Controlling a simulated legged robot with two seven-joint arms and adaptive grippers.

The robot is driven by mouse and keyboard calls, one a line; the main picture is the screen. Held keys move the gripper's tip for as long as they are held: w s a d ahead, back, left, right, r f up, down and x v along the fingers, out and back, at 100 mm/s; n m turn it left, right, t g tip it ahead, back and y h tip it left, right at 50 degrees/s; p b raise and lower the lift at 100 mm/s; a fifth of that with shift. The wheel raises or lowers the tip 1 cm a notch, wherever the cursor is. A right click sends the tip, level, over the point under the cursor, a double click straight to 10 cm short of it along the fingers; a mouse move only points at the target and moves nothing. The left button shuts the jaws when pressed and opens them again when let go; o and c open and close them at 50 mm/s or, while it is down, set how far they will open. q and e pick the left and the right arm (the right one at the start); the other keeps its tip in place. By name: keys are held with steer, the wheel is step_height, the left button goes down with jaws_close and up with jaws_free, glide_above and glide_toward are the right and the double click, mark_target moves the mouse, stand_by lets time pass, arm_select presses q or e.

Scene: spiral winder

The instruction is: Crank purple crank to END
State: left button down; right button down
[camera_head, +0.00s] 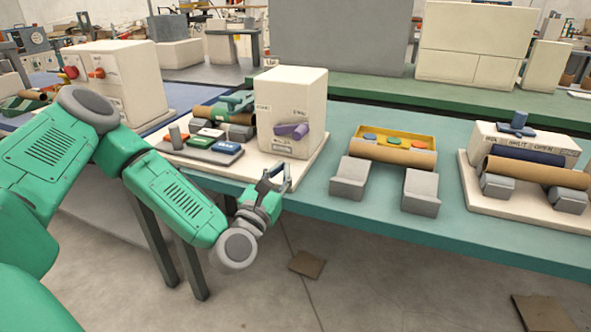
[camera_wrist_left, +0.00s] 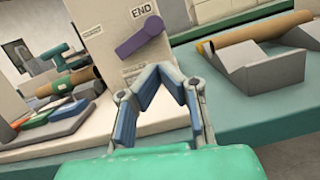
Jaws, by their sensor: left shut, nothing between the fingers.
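The purple crank (camera_head: 291,130) is on the front of the upright cream box (camera_head: 290,90) on the teal table. In the left wrist view the crank (camera_wrist_left: 140,36) slants from lower left to upper right, just below the END label (camera_wrist_left: 142,11). A smaller label is below the crank, too blurred to read. My left gripper (camera_head: 271,176) is in front of and below the crank, near the table's front edge, apart from it. In the left wrist view the left gripper's (camera_wrist_left: 164,70) fingers are shut, angled together at the tips, and empty. My right gripper is not in view.
Left of the box, a panel with coloured blocks (camera_head: 209,142) and a cardboard roll share its cream base. A second roll stand (camera_head: 537,170) is further right.

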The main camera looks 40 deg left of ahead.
mark_target(287, 133)
arm_select(q)
steer(key=x, duration=0.7)
steer(key=shift+a+f, duration=0.1)
steer(key=shift+a, duration=0.3)
steer(key=shift+w+d+r, duration=0.25)
steer(key=shift+w, duration=0.3)
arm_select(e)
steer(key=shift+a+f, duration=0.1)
arm_select(q)
steer(key=shift+a, duration=0.15)
